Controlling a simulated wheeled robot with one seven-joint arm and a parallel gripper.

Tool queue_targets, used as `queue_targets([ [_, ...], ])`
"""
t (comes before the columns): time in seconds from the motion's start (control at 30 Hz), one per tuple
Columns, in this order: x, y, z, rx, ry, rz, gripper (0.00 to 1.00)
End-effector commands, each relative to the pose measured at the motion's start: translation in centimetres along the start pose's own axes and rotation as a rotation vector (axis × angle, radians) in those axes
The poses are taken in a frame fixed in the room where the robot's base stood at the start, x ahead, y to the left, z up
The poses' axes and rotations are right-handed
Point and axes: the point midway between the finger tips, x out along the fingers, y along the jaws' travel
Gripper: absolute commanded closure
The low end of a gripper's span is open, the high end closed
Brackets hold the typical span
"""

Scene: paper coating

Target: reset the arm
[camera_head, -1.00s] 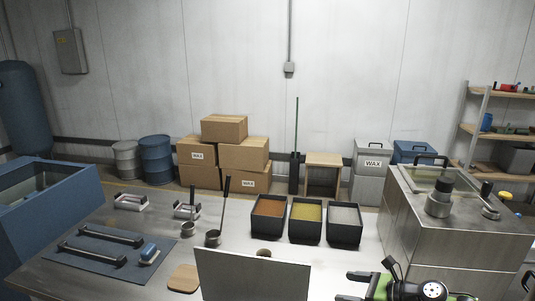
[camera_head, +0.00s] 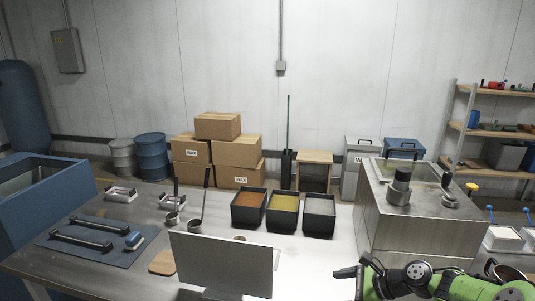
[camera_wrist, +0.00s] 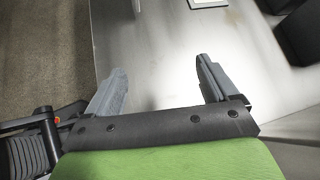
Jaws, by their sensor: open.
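My gripper (camera_head: 347,282) is at the end of my green and black arm, at the lower right of the head view. It is over the right part of the steel table, in front of the steel machine. In the wrist view my gripper (camera_wrist: 160,82) shows two grey fingers spread apart with nothing between them. Bare table surface (camera_wrist: 150,40) lies beyond the fingers.
Three dark bins (camera_head: 284,212) stand right of the table's middle. Two ladles (camera_head: 197,224) stand left of them. A grey panel (camera_head: 225,262) rises at the front. A blue mat (camera_head: 75,258) with rollers lies at left. The steel machine (camera_head: 415,215) stands at right.

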Motion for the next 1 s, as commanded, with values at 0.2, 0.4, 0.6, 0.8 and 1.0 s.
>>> queue_targets([
  [0.2, -0.5, 2.8, 3.5, -0.293, 0.173, 0.114, 0.13],
  [0.4, -3.2, 7.2, 8.0, -0.706, 0.394, 0.267, 0.13],
  [0.6, -8.9, 13.7, 13.1, -1.197, 0.617, 0.432, 0.13],
  [0.8, -15.0, 21.2, 15.6, -1.611, 0.743, 0.535, 0.13],
  [1.0, -18.0, 25.8, 14.9, -1.849, 0.763, 0.575, 0.13],
])
